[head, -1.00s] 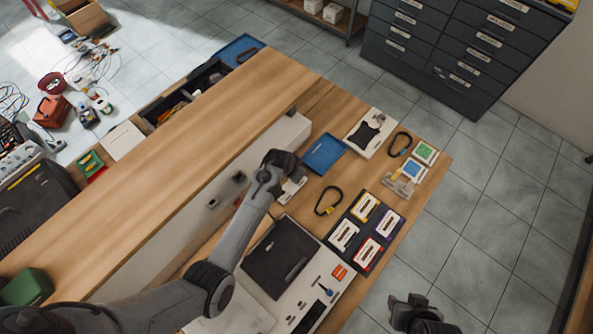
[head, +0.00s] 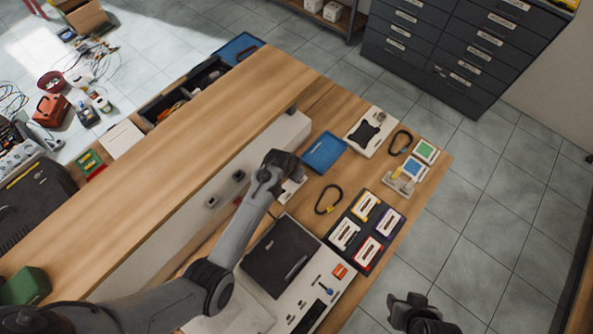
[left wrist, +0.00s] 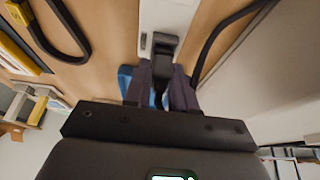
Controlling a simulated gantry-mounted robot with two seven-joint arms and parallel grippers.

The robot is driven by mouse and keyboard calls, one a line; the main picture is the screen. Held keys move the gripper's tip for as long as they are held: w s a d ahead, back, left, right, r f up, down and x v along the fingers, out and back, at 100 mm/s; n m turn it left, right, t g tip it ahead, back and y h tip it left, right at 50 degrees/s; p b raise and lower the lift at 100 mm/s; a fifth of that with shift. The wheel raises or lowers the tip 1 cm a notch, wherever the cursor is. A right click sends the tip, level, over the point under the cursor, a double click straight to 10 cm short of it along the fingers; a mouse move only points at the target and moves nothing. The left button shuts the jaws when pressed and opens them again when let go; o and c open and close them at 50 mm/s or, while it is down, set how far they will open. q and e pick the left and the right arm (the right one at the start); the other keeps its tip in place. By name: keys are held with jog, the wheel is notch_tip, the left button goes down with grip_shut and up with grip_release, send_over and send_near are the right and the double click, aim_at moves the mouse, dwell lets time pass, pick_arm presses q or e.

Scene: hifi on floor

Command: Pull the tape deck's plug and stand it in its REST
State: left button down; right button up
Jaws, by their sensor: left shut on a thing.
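The tape deck (head: 280,258), with a dark lid and white front panel, lies on the bench at the lower middle. My left gripper (head: 284,168) is low over the bench, beyond the deck. In the left wrist view its fingers (left wrist: 163,88) are shut on a dark plug (left wrist: 163,45). The plug is at the end of a white block (left wrist: 160,14), which also shows beside the gripper in the head view (head: 293,188). I cannot tell whether the plug is seated in it. My right gripper (head: 409,302) hangs at the lower right, away from the bench; its opening is unclear.
A tray of cassettes (head: 345,234), a black loop (head: 328,200), a blue tray (head: 324,153) and a white board (head: 371,131) lie right of the left gripper. A white upright panel with dark sockets (head: 238,176) stands left of it. A black cable (left wrist: 212,42) runs beside the fingers.

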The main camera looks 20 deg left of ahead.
pick_arm(q)
jog(key=shift+f, duration=0.2)
dwell(0.4)
jog(key=c, duration=0.8)
grip_release()
jog(key=shift+c, duration=0.2)
jog(key=shift+r, duration=0.1)
jog(key=shift+s+r, duration=0.15)
jog(key=shift+r, duration=0.1)
jog(key=w+p+v, duration=0.2)
jog(key=p+v, duration=0.5)
jog(key=v, duration=0.7)
jog(key=shift+s+d+r, duration=0.2)
jog(key=shift+r, duration=0.55)
